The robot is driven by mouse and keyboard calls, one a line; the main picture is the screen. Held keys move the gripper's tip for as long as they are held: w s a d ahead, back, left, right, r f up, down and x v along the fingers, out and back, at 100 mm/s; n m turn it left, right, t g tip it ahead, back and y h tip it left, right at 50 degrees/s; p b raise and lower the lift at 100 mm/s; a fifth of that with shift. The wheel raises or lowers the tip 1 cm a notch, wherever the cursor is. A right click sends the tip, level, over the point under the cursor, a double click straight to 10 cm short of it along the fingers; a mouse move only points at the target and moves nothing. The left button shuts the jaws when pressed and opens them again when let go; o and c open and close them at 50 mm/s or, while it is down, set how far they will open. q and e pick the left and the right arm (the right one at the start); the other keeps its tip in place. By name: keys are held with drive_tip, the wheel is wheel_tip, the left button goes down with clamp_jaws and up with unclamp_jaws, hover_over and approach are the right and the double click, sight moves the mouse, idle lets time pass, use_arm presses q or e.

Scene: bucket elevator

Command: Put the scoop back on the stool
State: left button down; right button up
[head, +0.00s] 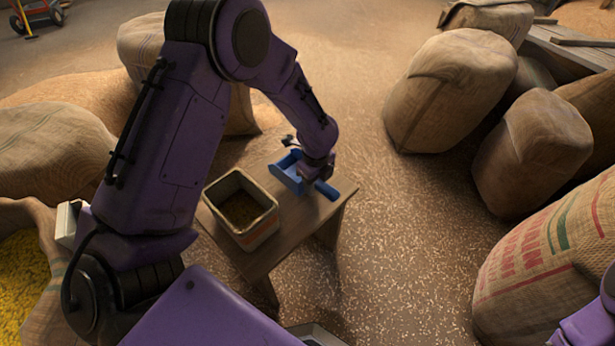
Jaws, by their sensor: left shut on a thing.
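The blue scoop (284,172) is at the stool's top, toward its far right side, with its handle pointing right past my gripper. My left gripper (314,180) reaches down from above and is shut on the scoop; its fingers are mostly hidden by the wrist. The wooden stool (306,215) stands on the floor in the middle. I cannot tell whether the scoop touches the stool top. Of my right arm only a purple piece shows at the lower right corner; its gripper is out of view.
A square tin (260,232) with grain inside stands on the stool, left of the scoop. Full burlap sacks (450,90) stand at the right, and more sacks (50,165) at the left. An open sack of yellow grain (22,285) is at the lower left.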

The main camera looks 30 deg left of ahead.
use_arm(q)
wheel_tip(320, 180, down, 4)
drive_tip(key=shift+r+b, duration=0.1)
drive_tip(key=shift+b, duration=0.35)
drive_tip(key=c, duration=0.7)
unclamp_jaws()
wheel_tip(320, 180, up, 12)
drive_tip(key=p, duration=0.3)
drive_tip(key=shift+r, duration=0.1)
